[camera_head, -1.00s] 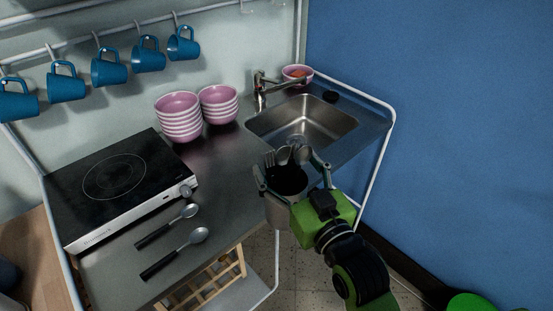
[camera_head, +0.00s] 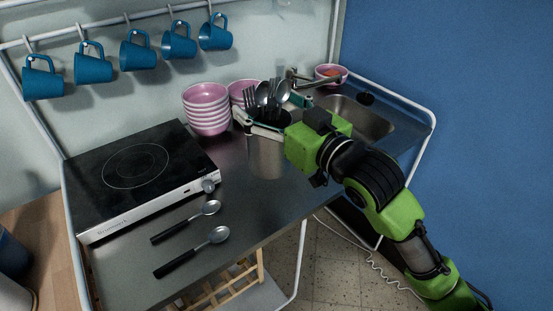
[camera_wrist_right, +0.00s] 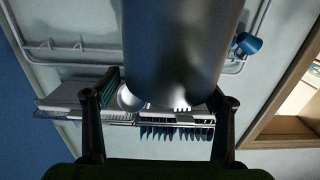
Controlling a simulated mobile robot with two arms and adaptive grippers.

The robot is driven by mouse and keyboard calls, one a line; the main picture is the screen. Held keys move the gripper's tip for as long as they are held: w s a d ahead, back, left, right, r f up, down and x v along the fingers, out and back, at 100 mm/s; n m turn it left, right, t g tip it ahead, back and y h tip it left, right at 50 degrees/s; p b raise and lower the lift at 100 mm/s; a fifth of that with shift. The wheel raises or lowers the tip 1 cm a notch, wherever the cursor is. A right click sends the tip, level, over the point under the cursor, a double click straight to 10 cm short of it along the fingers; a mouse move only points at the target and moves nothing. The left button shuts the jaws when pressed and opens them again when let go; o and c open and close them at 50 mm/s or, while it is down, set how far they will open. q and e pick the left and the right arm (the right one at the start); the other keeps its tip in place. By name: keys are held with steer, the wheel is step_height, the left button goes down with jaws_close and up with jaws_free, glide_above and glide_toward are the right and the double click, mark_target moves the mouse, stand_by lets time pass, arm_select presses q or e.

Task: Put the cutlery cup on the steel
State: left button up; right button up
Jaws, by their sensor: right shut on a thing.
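The cutlery cup (camera_head: 266,158) is a steel cylinder with forks and spoons (camera_head: 266,94) standing in it. It is upright over the steel worktop (camera_head: 250,212), in front of the pink bowls. I cannot tell whether its base touches the steel. My right gripper (camera_head: 268,120) is shut on the cup near its rim, a finger on each side. In the right wrist view the cup (camera_wrist_right: 185,45) fills the upper middle between the fingers, with some cutlery below it. My left gripper is not in view.
Stacked pink bowls (camera_head: 207,110) stand behind the cup. A black hob (camera_head: 140,170) and two loose spoons (camera_head: 219,235) lie to the left. The sink (camera_head: 368,122) and tap (camera_head: 294,80) are behind my right arm. Blue mugs (camera_head: 138,50) hang above. Bare steel lies in front.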

steer(key=w+d+f+p, duration=0.1)
steer(key=w+f+p, duration=0.1)
steer(key=w+f, duration=1)
steer(key=shift+w+f, duration=0.3)
steer(key=shift+w, duration=0.55)
steer(key=shift+f, duration=0.1)
steer(key=o, duration=1.4)
steer(key=shift+f, duration=0.15)
steer(key=b+v, duration=0.1)
steer(key=v, duration=1.1)
steer(key=shift+r, duration=0.2)
steer(key=shift+s+d, duration=0.1)
